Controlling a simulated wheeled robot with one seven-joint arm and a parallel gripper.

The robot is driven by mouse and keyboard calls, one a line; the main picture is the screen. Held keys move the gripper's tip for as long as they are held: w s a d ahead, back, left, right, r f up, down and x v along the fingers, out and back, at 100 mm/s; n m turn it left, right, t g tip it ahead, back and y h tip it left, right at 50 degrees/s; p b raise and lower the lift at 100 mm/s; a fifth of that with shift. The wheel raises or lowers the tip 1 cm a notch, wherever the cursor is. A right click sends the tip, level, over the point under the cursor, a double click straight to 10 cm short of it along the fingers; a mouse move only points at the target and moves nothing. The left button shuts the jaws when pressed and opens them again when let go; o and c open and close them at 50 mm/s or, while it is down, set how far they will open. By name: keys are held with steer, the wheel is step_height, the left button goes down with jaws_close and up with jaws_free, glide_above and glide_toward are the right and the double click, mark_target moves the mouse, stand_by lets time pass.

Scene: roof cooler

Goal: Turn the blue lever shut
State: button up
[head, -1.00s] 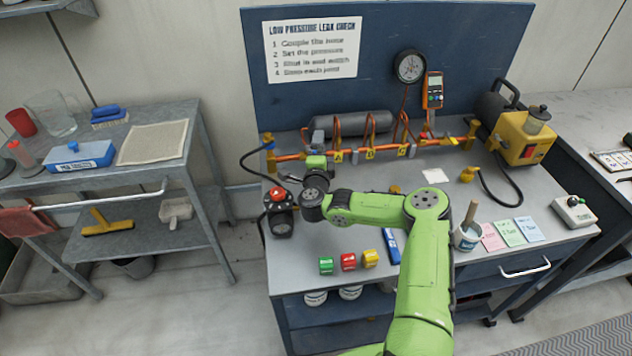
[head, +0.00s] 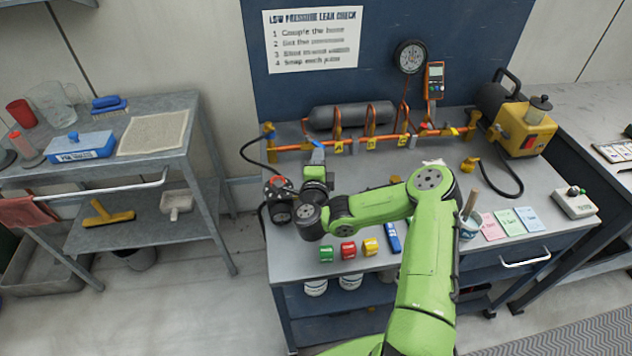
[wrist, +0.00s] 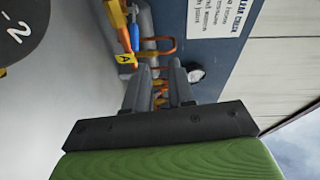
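In the wrist view the blue lever (wrist: 134,38) is ahead, above the A tag (wrist: 125,57) in the picture and off to the left of the finger gap. My gripper (wrist: 159,82) is open, with nothing between its two dark fingers. In the head view my gripper (head: 315,172) is in front of the pipe near the lever. Its fingertips are hard to make out there, and I cannot tell whether they touch anything.
A pressure device with a red knob (head: 277,208) stands close left of my gripper. Green, red and yellow blocks (head: 348,250) lie at the bench front. A grey cylinder (head: 350,116) lies behind the pipe. A round dark disc (wrist: 22,30) fills the wrist view's corner.

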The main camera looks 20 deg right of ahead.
steer(key=b+v, duration=0.1)
steer(key=v, duration=0.6)
steer(key=shift+s+f, duration=0.2)
steer(key=shift+s, duration=0.1)
steer(key=shift+o, duration=0.2)
steer(key=shift+a, duration=0.1)
